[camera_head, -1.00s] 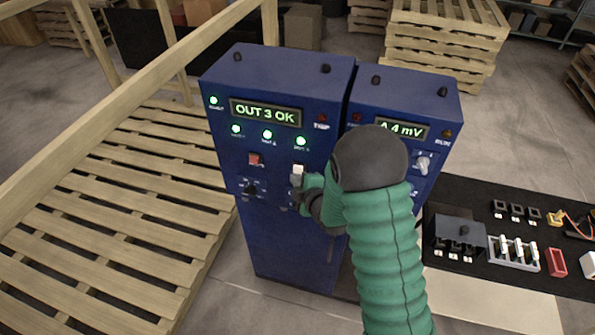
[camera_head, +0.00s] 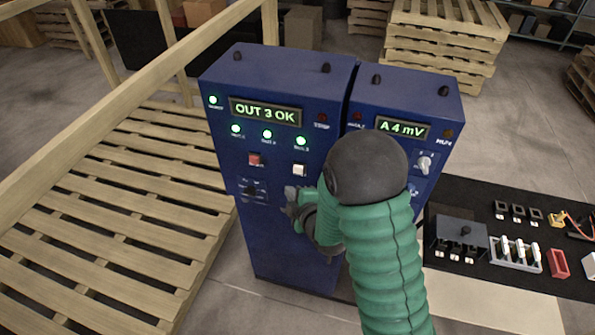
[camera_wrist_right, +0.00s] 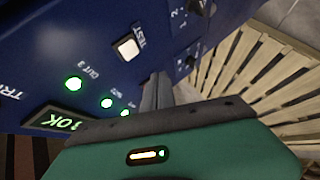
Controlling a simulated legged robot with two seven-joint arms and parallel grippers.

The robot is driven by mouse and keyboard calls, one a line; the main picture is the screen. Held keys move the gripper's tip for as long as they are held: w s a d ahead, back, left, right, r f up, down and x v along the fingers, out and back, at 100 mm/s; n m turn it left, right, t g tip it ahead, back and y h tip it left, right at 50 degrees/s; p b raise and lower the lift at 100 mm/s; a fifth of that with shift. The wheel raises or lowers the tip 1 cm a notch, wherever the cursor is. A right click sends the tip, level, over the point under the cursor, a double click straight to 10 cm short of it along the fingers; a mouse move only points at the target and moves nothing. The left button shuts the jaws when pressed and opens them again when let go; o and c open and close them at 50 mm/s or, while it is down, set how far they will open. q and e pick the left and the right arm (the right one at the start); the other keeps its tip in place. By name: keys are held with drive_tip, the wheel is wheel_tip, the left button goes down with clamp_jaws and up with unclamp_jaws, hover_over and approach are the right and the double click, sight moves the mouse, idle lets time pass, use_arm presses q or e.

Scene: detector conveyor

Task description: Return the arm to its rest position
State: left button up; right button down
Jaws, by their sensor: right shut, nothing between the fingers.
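My right arm, in a green sleeve with a dark grey joint, reaches up from the bottom of the head view. Its gripper (camera_head: 292,203) is shut and empty in front of the left blue cabinet (camera_head: 290,250), a little below the white button (camera_head: 299,170). In the right wrist view the shut fingers (camera_wrist_right: 157,92) point at the panel, and the white TEST button (camera_wrist_right: 127,47) shows beyond them, apart from them. The cabinet's display (camera_head: 265,112) reads OUT 3 OK and several green lamps are lit. My left gripper is not in view.
A second blue cabinet (camera_head: 430,95) stands at the right; its display reads A 4 mV. A black bench (camera_head: 480,200) with switches, white parts and a red holder (camera_head: 557,263) lies right of my arm. A wooden pallet and rail (camera_head: 110,225) fill the left.

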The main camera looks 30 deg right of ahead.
idle(0.4)
drive_tip(key=s+a+f+m+g+y+b, duration=0.1)
drive_tip(key=s+a+f+m+g+b, duration=0.3)
drive_tip(key=s, duration=0.5)
drive_tip(key=s+a+f+m+g+y+b, duration=0.1)
drive_tip(key=s+a+f+m+g+b, duration=0.3)
drive_tip(key=s, duration=0.6)
drive_tip(key=a+f+m+g, duration=0.1)
drive_tip(key=a+m+g, duration=0.1)
drive_tip(key=a+m, duration=0.1)
drive_tip(key=shift+a+m, duration=0.15)
drive_tip(key=shift+m, duration=0.55)
drive_tip(key=shift+s, duration=0.1)
drive_tip(key=shift+a, duration=0.1)
